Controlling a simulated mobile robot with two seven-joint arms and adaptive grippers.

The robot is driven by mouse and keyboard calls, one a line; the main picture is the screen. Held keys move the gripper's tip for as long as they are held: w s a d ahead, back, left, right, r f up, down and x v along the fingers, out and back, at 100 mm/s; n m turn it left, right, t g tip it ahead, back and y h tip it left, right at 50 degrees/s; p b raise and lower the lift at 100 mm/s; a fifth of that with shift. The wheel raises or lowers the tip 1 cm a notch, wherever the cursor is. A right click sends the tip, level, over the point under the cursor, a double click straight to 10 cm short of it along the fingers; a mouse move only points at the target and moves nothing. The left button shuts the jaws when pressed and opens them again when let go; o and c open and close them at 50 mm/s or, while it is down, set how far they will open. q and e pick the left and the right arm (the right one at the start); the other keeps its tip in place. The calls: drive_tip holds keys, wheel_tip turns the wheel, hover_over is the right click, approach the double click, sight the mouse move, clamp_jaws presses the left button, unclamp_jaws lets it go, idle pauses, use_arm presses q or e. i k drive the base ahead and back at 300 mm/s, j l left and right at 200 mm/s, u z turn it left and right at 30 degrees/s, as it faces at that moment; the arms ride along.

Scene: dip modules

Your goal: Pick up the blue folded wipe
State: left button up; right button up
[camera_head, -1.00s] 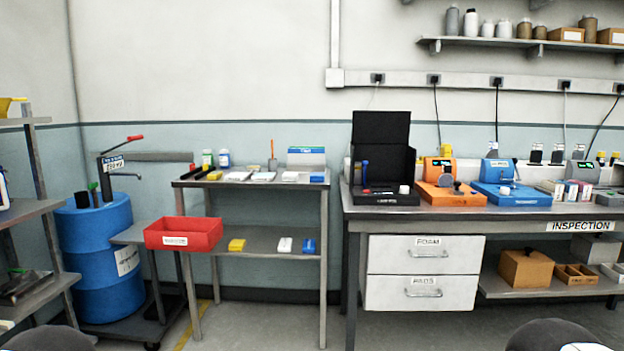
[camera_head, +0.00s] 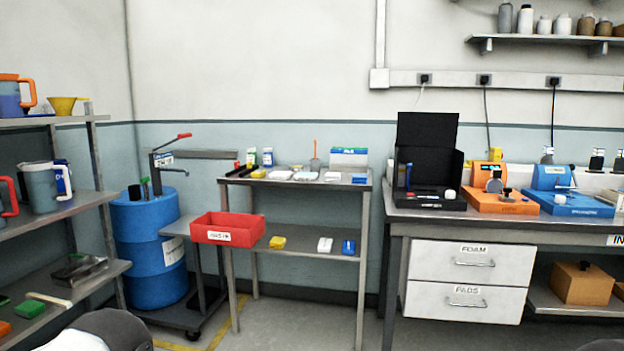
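A small flat blue piece (camera_head: 360,178) lies at the right end of the top of the small metal table (camera_head: 290,184), beside several white flat pieces. It looks like the blue folded wipe, but it is too small to be sure. Another blue item (camera_head: 348,247) with a white mark lies on the table's lower shelf, right of a white item (camera_head: 325,245) and a yellow item (camera_head: 277,243). Neither gripper shows. Only dark rounded parts of my arms show at the bottom edge, far from the table.
A red bin (camera_head: 228,236) sits at the table's left front. A blue drum (camera_head: 150,235) stands left of it. A shelf rack (camera_head: 75,201) with jugs is at the left. The workbench (camera_head: 490,213) with drawers is at the right. Open floor (camera_head: 290,325) lies before the table.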

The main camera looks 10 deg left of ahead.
sight(357, 178)
drive_tip(key=i+j, duration=0.25)
drive_tip(key=i, duration=0.3)
drive_tip(key=i+j+z, duration=0.1)
drive_tip(key=i+j, duration=0.15)
drive_tip(key=i, duration=0.3)
drive_tip(key=i+j, duration=0.35)
drive_tip(key=i, duration=0.2)
